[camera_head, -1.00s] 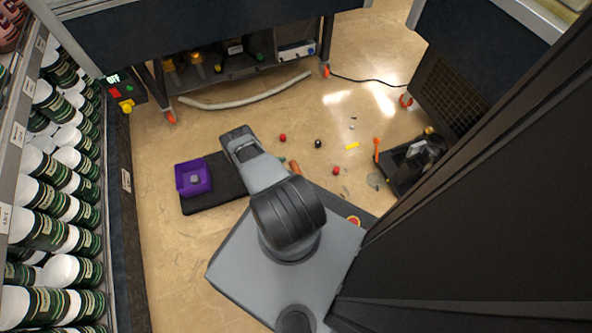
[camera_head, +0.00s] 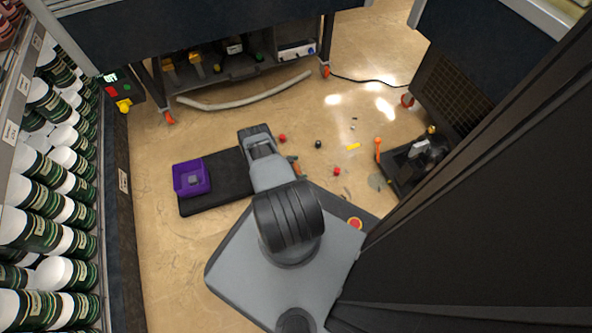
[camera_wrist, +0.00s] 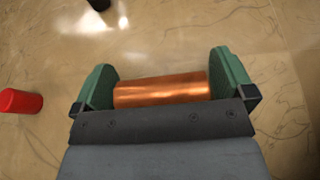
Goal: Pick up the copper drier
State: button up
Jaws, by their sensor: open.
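The copper drier (camera_wrist: 161,90) is a shiny copper cylinder lying on the tan floor. In the wrist view it lies crosswise between the two green fingers of my gripper (camera_wrist: 164,76). The fingers are open, one at each end of the drier. Its near side is partly covered by the dark gripper body, and I cannot tell whether the fingers touch it. In the head view only a small copper-coloured part of the drier (camera_head: 297,168) shows beside my arm, and most of the gripper is hidden.
A red cylinder (camera_wrist: 19,101) lies left of the gripper in the wrist view. In the head view, a purple tray (camera_head: 178,179) sits on a black mat (camera_head: 228,184). Small red and black pieces lie nearby. A dark machine (camera_head: 408,165) stands right; shelves of canisters stand left.

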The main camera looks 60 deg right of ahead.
jog(key=shift+c, duration=0.3)
jog(key=c, duration=0.8)
jog(key=shift+o, duration=0.2)
jog(key=shift+r, duration=0.1)
